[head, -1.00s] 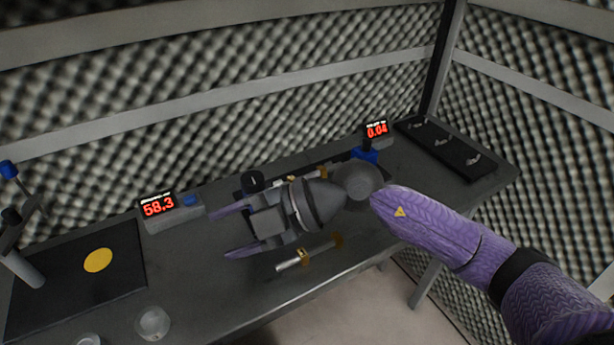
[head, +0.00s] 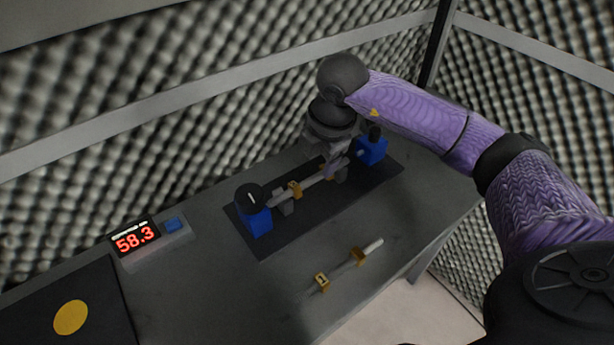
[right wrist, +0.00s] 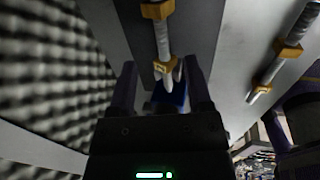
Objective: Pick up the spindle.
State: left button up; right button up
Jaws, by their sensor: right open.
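One grey rod with gold collars (head: 296,188) lies across low grey supports on a dark mat, between two blue blocks. A second, similar rod (head: 349,268) lies on the bare table nearer the front edge. I cannot tell which one is the spindle. My right gripper (head: 333,168) points down at the right part of the supported rod and partly hides it. In the right wrist view the fingers (right wrist: 160,82) are open, with the end of that rod (right wrist: 162,38) showing between them. The other rod (right wrist: 275,68) is to the right there. My left gripper is not in view.
The blue blocks, left (head: 256,222) and right (head: 371,151), carry black knobs and stand on the dark mat (head: 270,245). A display reading 58.3 (head: 135,238) and a dark pad with a yellow disc (head: 70,317) are at left. The foam wall (head: 120,130) rises behind.

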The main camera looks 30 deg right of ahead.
aim_at(317, 176)
jog(key=x, duration=0.2)
jog(key=b+x, duration=0.1)
jog(key=x, duration=0.1)
jog(key=b+x, duration=0.1)
jog(key=x, duration=0.1)
jog(key=shift+d+f, duration=0.2)
jog(key=shift+d, duration=0.05)
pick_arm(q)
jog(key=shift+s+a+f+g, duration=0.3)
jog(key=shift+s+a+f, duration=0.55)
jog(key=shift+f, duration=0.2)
pick_arm(e)
jog(key=shift+r, duration=0.1)
grip_shut()
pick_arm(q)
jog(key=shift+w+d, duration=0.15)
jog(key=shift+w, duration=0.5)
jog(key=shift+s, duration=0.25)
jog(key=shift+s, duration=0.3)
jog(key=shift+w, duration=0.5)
